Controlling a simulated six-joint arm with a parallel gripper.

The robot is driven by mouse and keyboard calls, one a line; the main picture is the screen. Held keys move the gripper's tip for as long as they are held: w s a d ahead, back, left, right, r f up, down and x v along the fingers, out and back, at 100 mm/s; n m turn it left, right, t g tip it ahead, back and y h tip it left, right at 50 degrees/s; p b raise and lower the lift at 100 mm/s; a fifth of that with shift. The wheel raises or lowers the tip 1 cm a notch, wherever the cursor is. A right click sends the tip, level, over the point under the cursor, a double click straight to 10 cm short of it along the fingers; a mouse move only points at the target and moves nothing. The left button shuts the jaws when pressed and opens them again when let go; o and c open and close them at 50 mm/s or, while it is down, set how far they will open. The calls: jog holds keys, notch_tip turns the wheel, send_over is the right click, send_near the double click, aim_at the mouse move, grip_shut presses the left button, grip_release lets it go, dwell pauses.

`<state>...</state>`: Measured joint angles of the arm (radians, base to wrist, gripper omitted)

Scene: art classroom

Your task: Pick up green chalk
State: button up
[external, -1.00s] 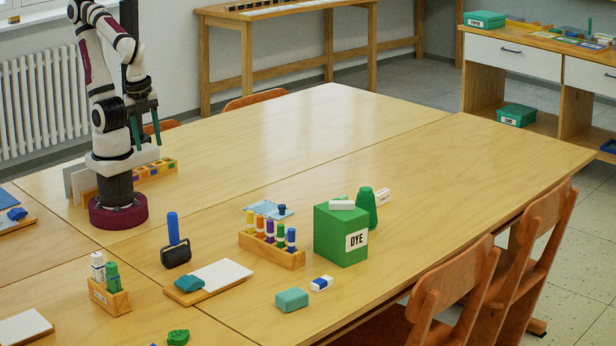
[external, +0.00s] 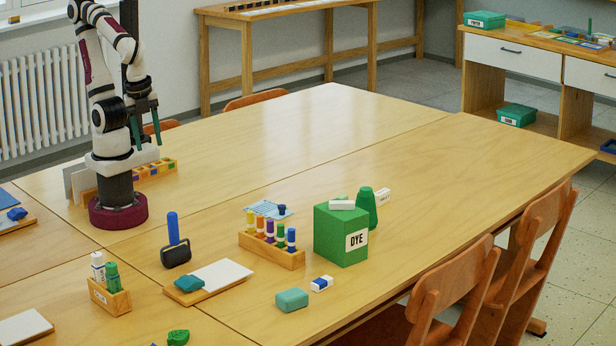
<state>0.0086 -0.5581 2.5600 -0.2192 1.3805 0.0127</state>
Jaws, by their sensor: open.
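Several green things show, and I cannot tell for sure which is the green chalk. A green stick with a rounded top (external: 112,276) stands upright beside a white one (external: 97,264) in a small labelled wooden holder (external: 110,299) at the front left. A small green piece (external: 340,197) shows behind a white block (external: 342,205) on the green DYE box (external: 341,238); most of it is hidden. My gripper (external: 146,131) is open and empty, its teal fingers pointing down above the far left table, well away from both.
A rack of coloured tubes (external: 271,252), a roller (external: 175,250), a green cone-shaped bottle (external: 366,209), a teal block (external: 292,300), and a blue-white eraser (external: 321,284) stand around the middle. A divided wooden tray (external: 158,170) is below my gripper. The back and right tabletop is clear.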

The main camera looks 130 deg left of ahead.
jog(key=shift+o, duration=0.5)
jog(key=w+a+m+g+y, duration=0.3)
jog(key=w+a+y, duration=0.2)
jog(key=w+a, duration=0.6)
jog(key=w+a+f+m+y, duration=0.2)
jog(key=w+a+f+m, duration=0.1)
jog(key=w+a+f, duration=0.1)
jog(key=w+a+f+m+t+y, duration=0.1)
jog(key=w+a+f+m+y, duration=0.1)
jog(key=a+f, duration=0.5)
jog(key=w+a+f+m+t+y, duration=0.1)
jog(key=w+a+f+m+y, duration=0.1)
jog(key=w+a+f, duration=0.3)
jog(key=shift+w+a+f+m+y, duration=0.2)
jog(key=shift+w+a+m+y, duration=0.1)
jog(key=shift+w+a+m, duration=0.55)
jog(key=x, duration=1.5)
jog(key=shift+w+f, duration=0.15)
jog(key=shift+w, duration=0.1)
grip_shut()
